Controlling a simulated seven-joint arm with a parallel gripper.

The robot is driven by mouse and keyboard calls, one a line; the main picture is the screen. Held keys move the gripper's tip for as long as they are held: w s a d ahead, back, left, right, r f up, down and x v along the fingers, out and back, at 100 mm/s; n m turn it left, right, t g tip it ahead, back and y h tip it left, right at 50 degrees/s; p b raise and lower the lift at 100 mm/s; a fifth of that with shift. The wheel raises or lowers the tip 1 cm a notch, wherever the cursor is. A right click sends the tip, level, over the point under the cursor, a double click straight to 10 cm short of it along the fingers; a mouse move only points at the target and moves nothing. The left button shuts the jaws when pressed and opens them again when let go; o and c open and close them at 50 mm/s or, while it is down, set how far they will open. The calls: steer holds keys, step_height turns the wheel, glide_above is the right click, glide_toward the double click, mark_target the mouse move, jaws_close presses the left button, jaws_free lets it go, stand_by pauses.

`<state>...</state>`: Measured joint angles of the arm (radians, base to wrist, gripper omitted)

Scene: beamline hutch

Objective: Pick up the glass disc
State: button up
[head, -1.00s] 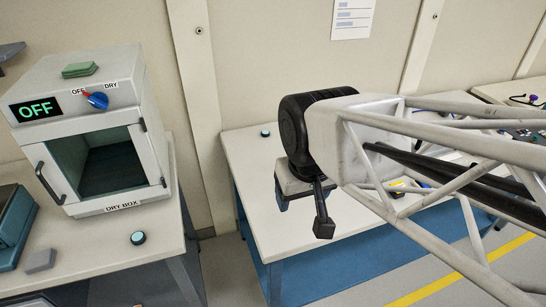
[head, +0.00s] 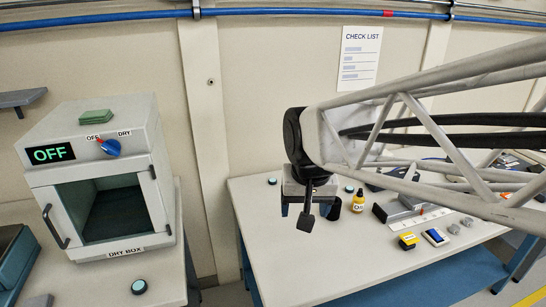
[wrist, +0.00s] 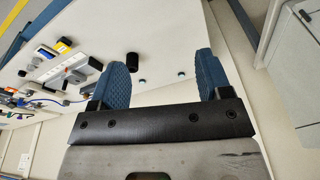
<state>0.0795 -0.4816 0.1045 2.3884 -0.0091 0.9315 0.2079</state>
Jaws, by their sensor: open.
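Small round discs with pale teal tops and dark rims show in the head view. One disc (head: 139,286) lies on the left bench before the dry box. Another disc (head: 272,181) and a third disc (head: 349,188) lie on the right table, towards the wall. I cannot tell which is the glass disc. My gripper (head: 295,207) is above the right table, open and empty. In the wrist view two discs (wrist: 142,81) (wrist: 181,75) show on the table beyond and between the blue fingers of my gripper (wrist: 160,70), apart from them.
The dry box (head: 100,180) stands at left, door shut, its display reading OFF. On the right table (head: 300,275) are a black cylinder (head: 333,208), a yellow bottle (head: 359,201), a yellow block (head: 408,241) and several grey pieces. The table's front left is clear.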

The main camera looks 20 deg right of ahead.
steer(key=w+d+m, duration=0.2)
steer(key=w+d, duration=0.2)
steer(key=w, duration=0.3)
steer(key=w+d+m, duration=0.3)
steer(key=w, duration=0.4)
steer(key=m+g, duration=0.2)
steer(key=m, duration=1.1)
glide_above(349, 188)
steer(key=f, duration=2.5)
steer(key=shift+a, duration=0.3)
steer(key=shift+d+f, duration=0.25)
steer(key=shift+f, duration=0.1)
steer(key=shift+f, duration=1.2)
steer(key=shift+f, duration=0.1)
